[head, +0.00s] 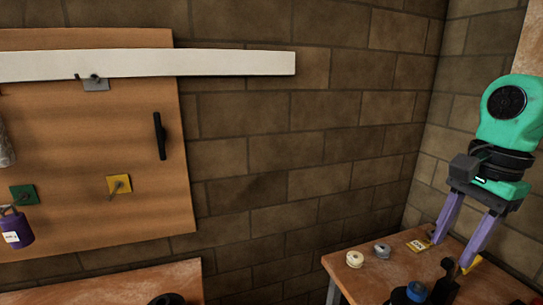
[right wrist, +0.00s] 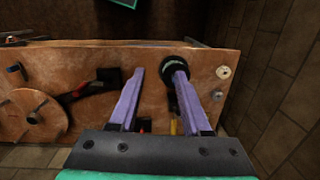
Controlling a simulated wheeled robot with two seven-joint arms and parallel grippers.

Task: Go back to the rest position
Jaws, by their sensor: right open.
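My right gripper (head: 452,250) is at the right of the head view, on a green and black wrist, with its two purple fingers pointing down over the wooden workbench (head: 350,278). The fingers are spread apart with nothing between them. In the right wrist view, the right gripper (right wrist: 157,72) shows the same two fingers apart above the brown bench top (right wrist: 60,65). I cannot tell how far the fingertips are above the bench. My left gripper is in neither view.
A wooden board (head: 80,140) with hooks, a black handle (head: 160,136) and a purple container (head: 15,229) is at left. Brick walls stand behind.

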